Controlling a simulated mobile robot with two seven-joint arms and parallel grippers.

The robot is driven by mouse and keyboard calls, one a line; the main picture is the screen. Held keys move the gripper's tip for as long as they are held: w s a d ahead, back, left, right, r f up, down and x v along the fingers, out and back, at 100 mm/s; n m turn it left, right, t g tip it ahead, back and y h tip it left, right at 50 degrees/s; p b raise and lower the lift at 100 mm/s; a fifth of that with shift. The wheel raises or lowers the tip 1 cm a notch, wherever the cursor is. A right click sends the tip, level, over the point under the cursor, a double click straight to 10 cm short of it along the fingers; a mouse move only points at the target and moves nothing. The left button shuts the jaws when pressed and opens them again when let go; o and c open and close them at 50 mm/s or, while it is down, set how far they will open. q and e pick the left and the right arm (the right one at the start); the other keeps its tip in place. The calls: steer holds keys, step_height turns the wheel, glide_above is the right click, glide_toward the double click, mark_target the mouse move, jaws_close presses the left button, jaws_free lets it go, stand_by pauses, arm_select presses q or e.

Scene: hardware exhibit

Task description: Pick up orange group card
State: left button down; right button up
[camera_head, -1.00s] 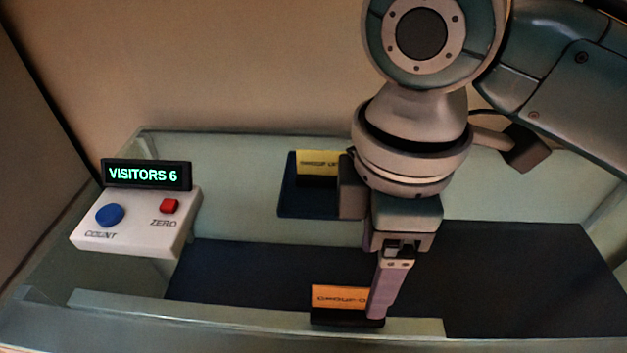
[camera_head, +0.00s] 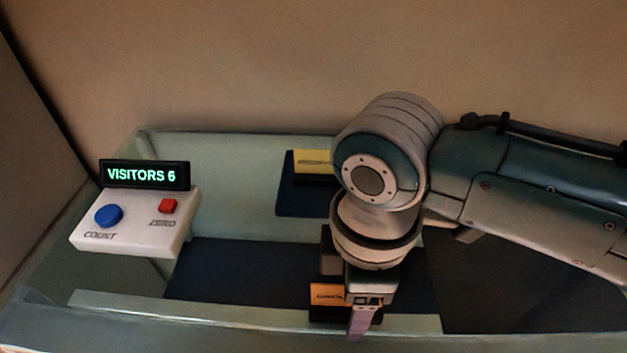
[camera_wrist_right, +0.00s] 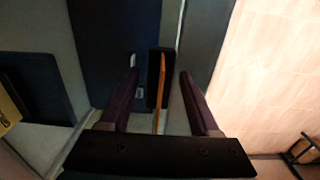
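The orange group card (camera_head: 327,294) stands upright in a dark holder (camera_head: 330,314) near the front edge of the case, partly hidden by my right gripper. My right gripper (camera_head: 358,325) points down beside the card's right part. In the right wrist view the card (camera_wrist_right: 161,85) shows edge-on in its dark holder (camera_wrist_right: 153,88), between the two purple fingers of my right gripper (camera_wrist_right: 158,80). The fingers are apart, with gaps on both sides of the card. My left gripper is not in view.
A yellow card (camera_head: 313,162) stands on a dark blue pad (camera_head: 299,203) at the back. A white counter box (camera_head: 140,225) at left has blue and red buttons and a display (camera_head: 146,175) reading "VISITORS 6". The case's front rim (camera_head: 130,303) runs close to the card.

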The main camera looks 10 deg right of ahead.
jaws_close()
stand_by(0.5)
